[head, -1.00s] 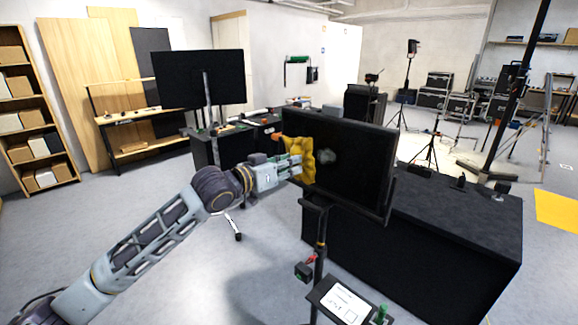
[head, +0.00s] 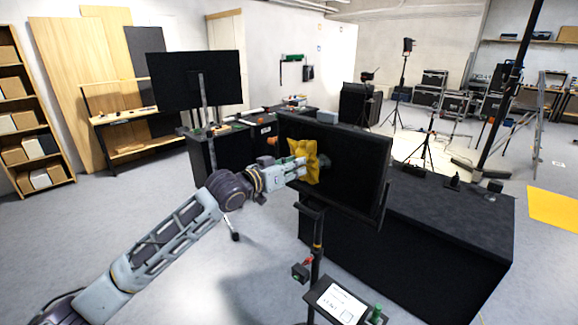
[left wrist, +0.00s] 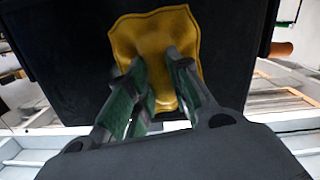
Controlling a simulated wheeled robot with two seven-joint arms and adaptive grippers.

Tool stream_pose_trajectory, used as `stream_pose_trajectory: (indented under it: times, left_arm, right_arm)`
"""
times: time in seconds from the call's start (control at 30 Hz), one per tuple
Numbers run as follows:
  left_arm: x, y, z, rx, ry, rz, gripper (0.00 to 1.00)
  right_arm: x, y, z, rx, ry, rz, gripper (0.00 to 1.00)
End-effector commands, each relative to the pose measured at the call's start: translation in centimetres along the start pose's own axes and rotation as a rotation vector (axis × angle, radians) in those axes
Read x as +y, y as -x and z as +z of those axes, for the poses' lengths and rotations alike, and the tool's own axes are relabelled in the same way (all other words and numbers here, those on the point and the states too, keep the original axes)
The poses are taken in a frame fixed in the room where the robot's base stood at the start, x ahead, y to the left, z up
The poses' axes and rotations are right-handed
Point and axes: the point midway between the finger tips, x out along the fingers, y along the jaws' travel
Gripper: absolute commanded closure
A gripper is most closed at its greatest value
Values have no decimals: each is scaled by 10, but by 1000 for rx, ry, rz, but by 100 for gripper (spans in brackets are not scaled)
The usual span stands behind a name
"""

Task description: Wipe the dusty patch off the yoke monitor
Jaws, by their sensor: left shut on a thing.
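The yoke monitor (head: 355,165) is a black screen on a stand in the middle of the head view. My left gripper (head: 299,170) is shut on the cloth, which lies at the screen's left part. In the left wrist view the fingers (left wrist: 157,85) pinch the cloth (left wrist: 150,35), spread in front of the dark monitor (left wrist: 225,50). I cannot tell how firmly the cloth touches the screen. My right gripper is not in view.
A black-draped table (head: 440,215) stands behind and right of the monitor. A small white-screened panel (head: 340,303) is low on its stand. Another monitor (head: 195,80) stands at the back left. Open floor (head: 150,200) lies to the left.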

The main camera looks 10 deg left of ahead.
Motion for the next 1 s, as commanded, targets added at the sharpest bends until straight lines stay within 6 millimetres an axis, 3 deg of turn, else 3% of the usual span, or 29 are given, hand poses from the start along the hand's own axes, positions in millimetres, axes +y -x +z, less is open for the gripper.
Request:
stream_pose_trajectory:
  times: [0.43, 1.0]
  left_arm:
    - [0, -6, -1, 1, -1, 0, 100]
    - [0, -16, -2, 2, -1, -1, 100]
  right_arm:
    - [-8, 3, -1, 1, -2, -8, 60]
    - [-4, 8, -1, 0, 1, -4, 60]
